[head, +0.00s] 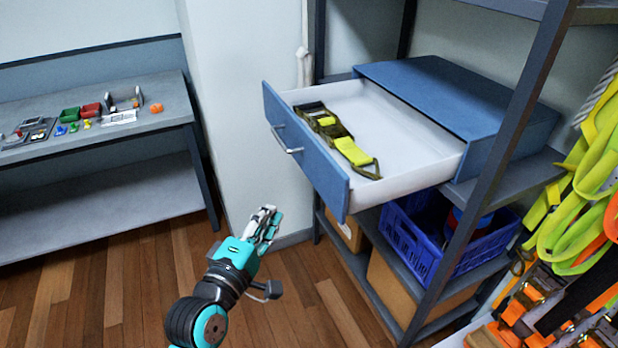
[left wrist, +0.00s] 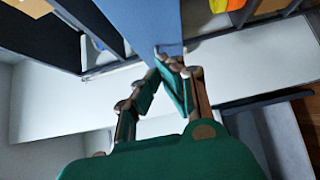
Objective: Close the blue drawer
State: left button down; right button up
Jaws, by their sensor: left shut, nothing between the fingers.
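The blue drawer (head: 306,150) is pulled well out of its blue cabinet (head: 450,95) on the shelf. Its front panel, with a metal handle (head: 287,140), faces left. A ratchet strap with a yellow-green part (head: 352,151) lies inside on the white floor. My left gripper (head: 267,215) is shut and empty, below and left of the drawer front, and looks apart from it in the head view. In the left wrist view its fingers (left wrist: 168,62) point up towards a blue panel (left wrist: 140,20), likely the drawer front; contact cannot be told. My right gripper is not in view.
A dark shelf post (head: 490,165) stands before the cabinet's right part. Yellow and orange straps (head: 590,190) hang at right. A grey bench (head: 160,105) with small items stands left. Wooden floor is clear between.

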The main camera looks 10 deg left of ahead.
pick_arm(q)
jog(key=p, duration=0.2)
send_near(314, 169)
jog(key=w+a, duration=0.3)
jog(key=w+d, duration=0.1)
jog(key=d, duration=0.1)
jog(key=w+d+p, duration=0.1)
jog(key=shift+d, duration=0.4)
jog(key=shift+a+f, duration=0.1)
jog(key=shift+w, duration=0.15)
